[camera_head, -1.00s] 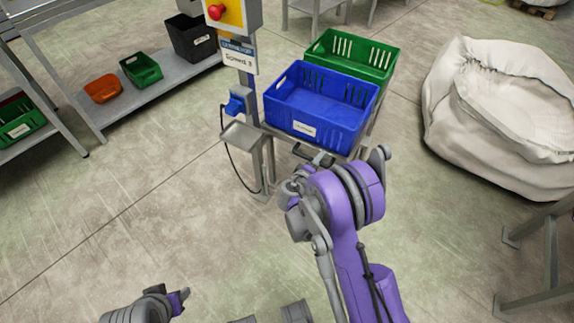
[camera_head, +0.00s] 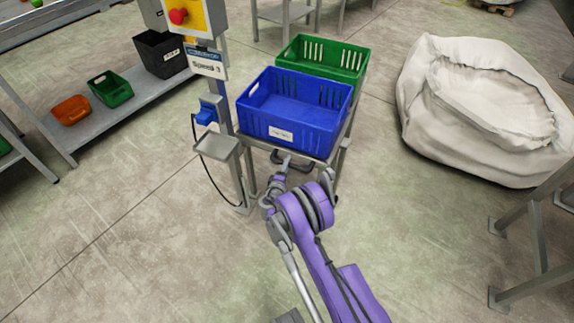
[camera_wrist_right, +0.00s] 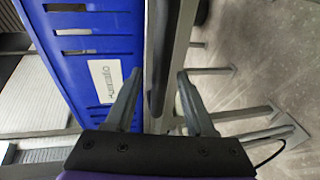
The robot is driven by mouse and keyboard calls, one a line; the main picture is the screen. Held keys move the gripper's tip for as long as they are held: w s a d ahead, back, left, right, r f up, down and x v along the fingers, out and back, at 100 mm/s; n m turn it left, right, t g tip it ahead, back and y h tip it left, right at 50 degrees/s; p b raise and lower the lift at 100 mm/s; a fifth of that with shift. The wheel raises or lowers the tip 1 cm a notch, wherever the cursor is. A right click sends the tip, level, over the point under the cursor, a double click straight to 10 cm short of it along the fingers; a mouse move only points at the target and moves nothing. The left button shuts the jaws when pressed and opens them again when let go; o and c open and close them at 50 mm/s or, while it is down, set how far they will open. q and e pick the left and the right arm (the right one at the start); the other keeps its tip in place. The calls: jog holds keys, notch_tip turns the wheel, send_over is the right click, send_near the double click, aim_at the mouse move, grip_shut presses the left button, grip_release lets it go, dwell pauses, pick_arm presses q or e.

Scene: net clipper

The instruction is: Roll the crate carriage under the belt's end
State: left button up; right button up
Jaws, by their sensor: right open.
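The crate carriage (camera_head: 343,150) is a grey metal frame bearing a blue crate (camera_head: 290,122) with a white label in front and a green crate (camera_head: 322,56) behind. Its dark handle (camera_head: 302,166) juts from the near side under the blue crate. My right gripper (camera_head: 283,167) is at this handle. In the right wrist view, my open fingers (camera_wrist_right: 158,85) stand either side of a dark bar (camera_wrist_right: 158,60), beside the blue crate (camera_wrist_right: 88,60); contact cannot be told. What looks like the belt (camera_head: 60,28) is at upper left. My left gripper is out of view.
A post with a red button (camera_head: 179,16) and a speed sign (camera_head: 207,63) stands close left of the carriage. A shelf (camera_head: 95,118) with small bins is farther left. A white sack (camera_head: 480,110) and a metal stand (camera_head: 530,235) are right.

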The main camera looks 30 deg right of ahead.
jog(key=shift+w+d+f, duration=0.15)
jog(key=shift+w+d, duration=0.3)
jog(key=shift+w, duration=0.1)
grip_shut()
dwell(1.1)
